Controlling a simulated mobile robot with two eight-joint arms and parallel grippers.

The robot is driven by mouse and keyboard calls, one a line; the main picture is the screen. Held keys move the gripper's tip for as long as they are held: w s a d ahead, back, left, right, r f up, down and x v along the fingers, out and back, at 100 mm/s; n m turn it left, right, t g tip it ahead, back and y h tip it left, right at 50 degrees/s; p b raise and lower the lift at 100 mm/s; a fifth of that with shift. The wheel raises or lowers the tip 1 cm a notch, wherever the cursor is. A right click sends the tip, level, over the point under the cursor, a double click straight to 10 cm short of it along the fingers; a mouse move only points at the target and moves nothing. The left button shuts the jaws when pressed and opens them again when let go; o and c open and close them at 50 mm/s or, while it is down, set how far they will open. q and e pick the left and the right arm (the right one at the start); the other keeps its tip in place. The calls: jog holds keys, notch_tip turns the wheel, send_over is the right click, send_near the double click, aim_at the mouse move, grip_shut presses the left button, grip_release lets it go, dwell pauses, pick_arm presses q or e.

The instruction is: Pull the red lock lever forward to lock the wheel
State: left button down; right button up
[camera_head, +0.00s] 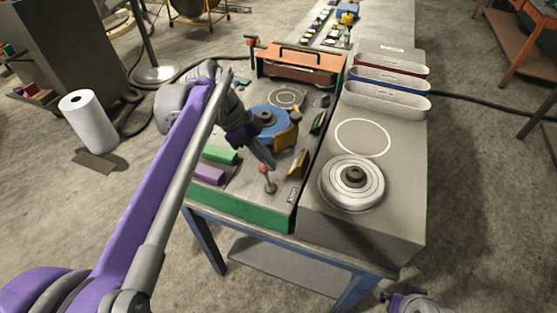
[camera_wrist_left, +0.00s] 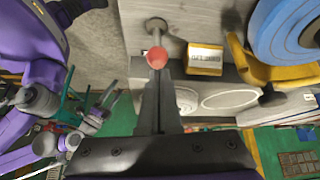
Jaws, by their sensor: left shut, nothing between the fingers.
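The lock lever is a thin stalk with a red ball knob (camera_head: 264,170), standing near the front edge of the bench panel. In the left wrist view the red knob (camera_wrist_left: 156,59) shows right at the fingertips, with its round grey base beyond. The blue wheel (camera_head: 264,121) lies behind the lever, and its edge also shows in the wrist view (camera_wrist_left: 285,32). My left gripper (camera_head: 270,163) points down beside the knob, its fingers shut and empty. I cannot tell whether the fingertips touch the knob. My right gripper is not in view.
A yellow bracket (camera_head: 286,137) stands by the wheel, and a yellow plate (camera_head: 299,164) right of the lever. Green (camera_head: 220,155) and purple (camera_head: 208,174) blocks lie left. A grey cabinet with a stack of white discs (camera_head: 352,184) is at right. Another red-knobbed lever (camera_head: 251,41) stands far back.

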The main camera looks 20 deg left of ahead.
pick_arm(q)
jog(key=a, duration=0.3)
jog(key=shift+f+p, duration=0.3)
jog(key=shift+p, duration=0.05)
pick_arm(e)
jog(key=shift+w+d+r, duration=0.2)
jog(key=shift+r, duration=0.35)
pick_arm(q)
jog(key=shift+a+f, duration=0.1)
jog(key=shift+f, duration=0.05)
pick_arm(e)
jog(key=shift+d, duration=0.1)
pick_arm(q)
jog(key=shift+w, duration=0.1)
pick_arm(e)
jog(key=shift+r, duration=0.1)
